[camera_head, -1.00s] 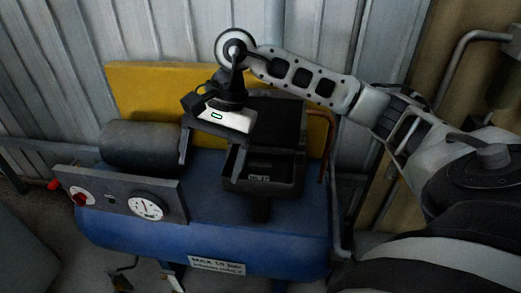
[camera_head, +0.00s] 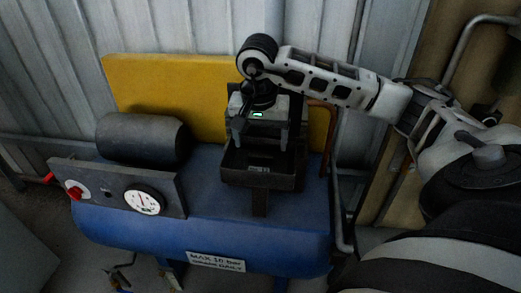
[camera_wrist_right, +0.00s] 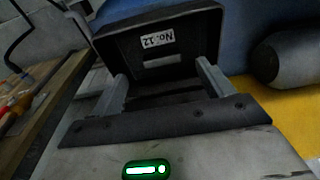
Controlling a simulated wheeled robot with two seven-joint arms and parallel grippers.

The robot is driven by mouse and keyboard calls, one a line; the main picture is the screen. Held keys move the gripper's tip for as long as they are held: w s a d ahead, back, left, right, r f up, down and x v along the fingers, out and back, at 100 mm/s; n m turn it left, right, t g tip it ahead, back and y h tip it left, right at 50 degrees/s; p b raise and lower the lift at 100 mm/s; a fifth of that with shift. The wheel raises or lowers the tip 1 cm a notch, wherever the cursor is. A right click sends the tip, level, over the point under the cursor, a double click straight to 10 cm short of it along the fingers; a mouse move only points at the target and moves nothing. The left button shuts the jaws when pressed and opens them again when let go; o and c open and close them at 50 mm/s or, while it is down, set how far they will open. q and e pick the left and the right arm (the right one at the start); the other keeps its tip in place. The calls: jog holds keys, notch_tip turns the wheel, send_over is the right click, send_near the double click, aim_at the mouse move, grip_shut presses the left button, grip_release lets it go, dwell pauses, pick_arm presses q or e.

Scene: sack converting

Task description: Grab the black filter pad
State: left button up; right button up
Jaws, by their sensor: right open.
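My right gripper (camera_head: 260,143) is open, with its fingers pointing down over a black open-topped housing (camera_head: 258,180) on the blue tank. In the right wrist view its two fingers (camera_wrist_right: 161,78) stand apart in front of the housing, which has a white "No. 12" label (camera_wrist_right: 158,40) that appears upside down. Dark ribbed material shows low between the fingers. I cannot tell in this dim light whether it is the black filter pad or part of the housing. Nothing is visibly gripped. My left gripper is not in view.
The blue tank (camera_head: 240,225) carries a dark cylinder (camera_head: 145,138) and a gauge panel (camera_head: 120,190) at left. A yellow board (camera_head: 165,85) stands behind, before a corrugated wall. A copper pipe runs just right of the housing. A bench with tools (camera_wrist_right: 25,90) shows in the wrist view.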

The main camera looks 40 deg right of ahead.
aim_at(260, 155)
jog(key=f, duration=0.3)
jog(key=w+d+f, duration=0.1)
jog(key=f, duration=0.1)
jog(key=c, duration=1.1)
jog(key=shift+o, duration=0.2)
jog(key=shift+r, duration=0.1)
